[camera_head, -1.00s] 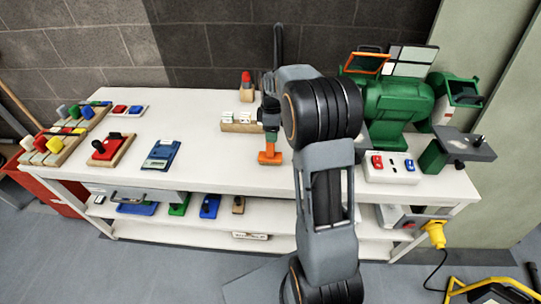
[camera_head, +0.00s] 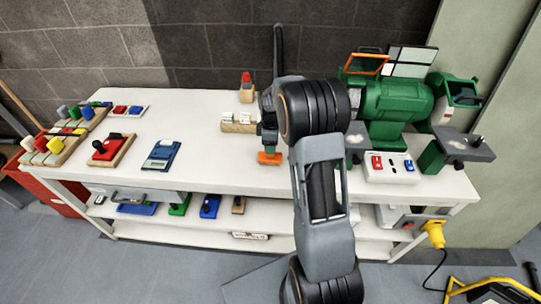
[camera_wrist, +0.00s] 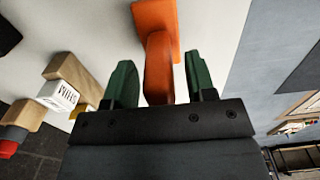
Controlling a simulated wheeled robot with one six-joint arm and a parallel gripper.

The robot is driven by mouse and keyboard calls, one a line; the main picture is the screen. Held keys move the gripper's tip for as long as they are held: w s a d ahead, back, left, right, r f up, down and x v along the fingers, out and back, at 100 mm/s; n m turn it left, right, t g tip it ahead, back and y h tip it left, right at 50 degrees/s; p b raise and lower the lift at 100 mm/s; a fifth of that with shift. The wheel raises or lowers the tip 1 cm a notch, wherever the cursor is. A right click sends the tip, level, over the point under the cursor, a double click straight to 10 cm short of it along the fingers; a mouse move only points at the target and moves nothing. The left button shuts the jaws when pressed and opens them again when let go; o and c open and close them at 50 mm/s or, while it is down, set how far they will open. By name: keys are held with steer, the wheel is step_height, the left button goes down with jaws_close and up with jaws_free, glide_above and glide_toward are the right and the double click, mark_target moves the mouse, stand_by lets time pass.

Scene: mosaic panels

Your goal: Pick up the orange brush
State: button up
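The orange brush (camera_head: 269,158) stands on the white workbench, left of my arm. Its upper part is hidden by my gripper in the head view. In the wrist view the brush (camera_wrist: 158,18) shows a wide block and a narrower handle pointing toward my palm. My gripper (camera_wrist: 159,58) has its two green fingers either side of the handle, with a small gap on each side. It is open and not touching the handle as far as I can see. In the head view my gripper (camera_head: 268,138) is right above the brush's base.
A wooden block with white labelled pieces (camera_head: 239,123) stands just behind and left. A red-topped wooden piece (camera_head: 246,88) is behind it. A green bench grinder (camera_head: 395,108) and a white switch box (camera_head: 391,167) are to the right. The bench (camera_head: 215,170) is clear left of the brush.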

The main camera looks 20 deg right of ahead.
jaws_close()
steer(key=shift+r, duration=0.1)
stand_by(0.4)
steer(key=shift+r, duration=0.55)
steer(key=s+r+b, duration=0.1)
steer(key=s+r, duration=1)
steer(key=s, duration=0.3)
steer(key=shift+d+r, duration=0.4)
steer(key=shift+d, duration=0.05)
